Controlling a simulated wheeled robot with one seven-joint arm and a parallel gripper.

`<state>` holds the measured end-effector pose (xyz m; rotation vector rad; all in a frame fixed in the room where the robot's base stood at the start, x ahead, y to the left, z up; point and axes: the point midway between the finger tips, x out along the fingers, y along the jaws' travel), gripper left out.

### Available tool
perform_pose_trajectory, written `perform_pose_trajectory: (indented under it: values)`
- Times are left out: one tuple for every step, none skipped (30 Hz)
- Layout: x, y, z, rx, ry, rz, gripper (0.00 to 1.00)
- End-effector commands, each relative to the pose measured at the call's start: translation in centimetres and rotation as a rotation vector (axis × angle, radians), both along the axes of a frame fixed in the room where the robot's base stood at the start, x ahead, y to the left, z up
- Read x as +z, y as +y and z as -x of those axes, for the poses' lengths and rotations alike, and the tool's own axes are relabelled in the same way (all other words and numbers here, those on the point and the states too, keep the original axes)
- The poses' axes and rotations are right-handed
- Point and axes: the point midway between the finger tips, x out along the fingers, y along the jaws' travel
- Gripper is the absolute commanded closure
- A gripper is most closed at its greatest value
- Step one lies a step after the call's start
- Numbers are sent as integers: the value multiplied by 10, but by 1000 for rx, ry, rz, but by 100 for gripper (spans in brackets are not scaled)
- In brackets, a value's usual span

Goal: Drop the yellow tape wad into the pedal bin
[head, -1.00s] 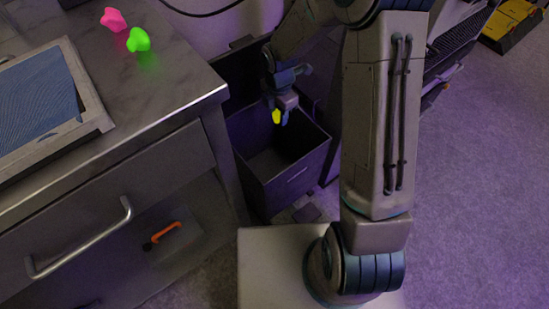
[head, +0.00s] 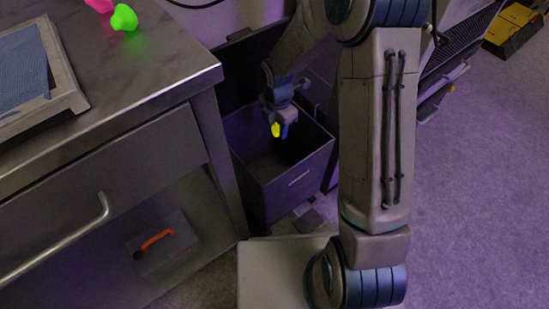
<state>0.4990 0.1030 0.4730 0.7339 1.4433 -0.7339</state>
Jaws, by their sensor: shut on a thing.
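The yellow tape wad (head: 275,130) is a small bright lump at the tips of my gripper (head: 281,129). My gripper is shut on it and points down over the open mouth of the pedal bin. The pedal bin (head: 292,183) is a dark, square-sided box with its lid raised at the back, standing on the floor to the right of the counter. The wad appears over the bin's opening, near its rim height; its exact height is hard to tell. The inside of the bin looks dark, and I see nothing in it.
A steel counter (head: 150,85) with a drawer handle is at the left. A green wad (head: 124,17) and a pink wad (head: 99,5) lie on it, near a framed blue mesh (head: 68,85). An orange-handled thing (head: 158,239) sits on the shelf below. Open floor (head: 480,190) is at right.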

Motion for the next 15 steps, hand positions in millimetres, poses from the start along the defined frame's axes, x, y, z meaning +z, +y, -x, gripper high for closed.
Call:
perform_pose_trajectory:
  values:
    - [0, 0, 0, 0, 0, 0, 85]
    - [1, 0, 0, 0, 0, 0, 85]
    - [1, 0, 0, 0, 0, 0, 85]
    - [1, 0, 0, 0, 0, 0, 85]
    - [1, 0, 0, 0, 0, 0, 85]
    - [1, 0, 0, 0, 0, 0, 53]
    - [1, 0, 0, 0, 0, 0, 45]
    - [1, 0, 0, 0, 0, 0, 39]
    - [1, 0, 0, 0, 0, 0, 39]
    - [1, 0, 0, 0, 0, 0, 39]
    - [1, 0, 0, 0, 0, 0, 39]
    - [1, 0, 0, 0, 0, 0, 39]
    - [1, 0, 0, 0, 0, 0, 39]
    - [1, 0, 0, 0, 0, 0, 39]
    - [1, 0, 0, 0, 0, 0, 39]
